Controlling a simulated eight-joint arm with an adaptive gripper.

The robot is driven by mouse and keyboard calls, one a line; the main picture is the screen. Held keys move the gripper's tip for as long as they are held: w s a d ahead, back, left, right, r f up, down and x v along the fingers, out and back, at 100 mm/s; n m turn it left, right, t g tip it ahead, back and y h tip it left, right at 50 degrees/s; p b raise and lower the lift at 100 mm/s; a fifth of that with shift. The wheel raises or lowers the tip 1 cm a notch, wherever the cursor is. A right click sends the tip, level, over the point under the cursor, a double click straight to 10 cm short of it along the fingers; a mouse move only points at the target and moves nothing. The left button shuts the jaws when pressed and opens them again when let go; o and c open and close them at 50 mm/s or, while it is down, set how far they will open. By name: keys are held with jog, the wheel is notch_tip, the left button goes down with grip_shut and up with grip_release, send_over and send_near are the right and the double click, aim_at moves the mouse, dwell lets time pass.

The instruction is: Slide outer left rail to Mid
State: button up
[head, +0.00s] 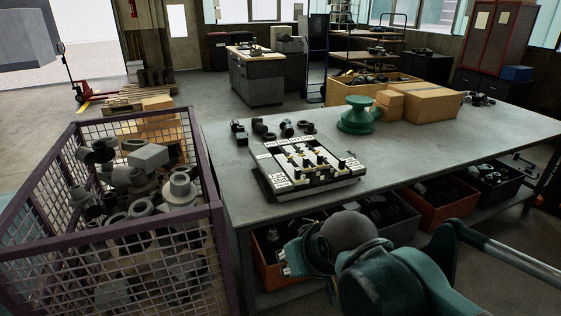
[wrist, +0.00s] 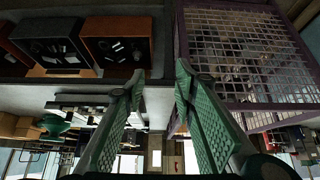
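A black and white slider panel (head: 310,162) with several dark knobs in rails sits on the grey workbench, near its front left edge. The rails are too small to tell each knob's stop, and the outer left rail's label cannot be read. The panel also shows edge-on in the upside-down wrist view (wrist: 90,102), partly behind a finger. My gripper (wrist: 160,72) has its two green fingers spread, with nothing between them. In the head view my arm is low, in front of the bench edge, and the gripper is away from the panel.
A purple-framed mesh crate (head: 215,225) of metal parts stands left of the bench. Dark pipe fittings (head: 288,129), a green flanged part (head: 358,115) and cardboard boxes (head: 425,103) lie behind the panel. Bins (head: 440,215) sit under the bench. The bench top (head: 455,145) right of the panel is clear.

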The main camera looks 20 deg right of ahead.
jog(key=w+d+r+g+p, duration=0.1)
jog(key=w+d+r+p, duration=0.2)
jog(key=w, duration=0.4)
jog(key=w+d+r+g+p, duration=0.1)
jog(key=w+d+r+p, duration=0.1)
jog(key=w+r+p, duration=0.45)
jog(key=w+d+r+g, duration=0.1)
jog(key=w+d+r, duration=0.15)
jog(key=w, duration=0.65)
jog(key=g+p, duration=0.4)
jog(key=p, duration=0.6)
send_over(298, 168)
jog(key=s, duration=0.1)
jog(key=f, duration=0.5)
jog(key=a+f, duration=0.1)
jog(key=f, duration=0.1)
jog(key=shift+f, duration=0.2)
jog(key=shift+w+d+f, duration=0.4)
jog(key=shift+f, duration=0.15)
jog(key=shift+f, duration=0.15)
jog(key=shift+f+p, duration=0.4)
jog(key=shift+f, duration=3.35)
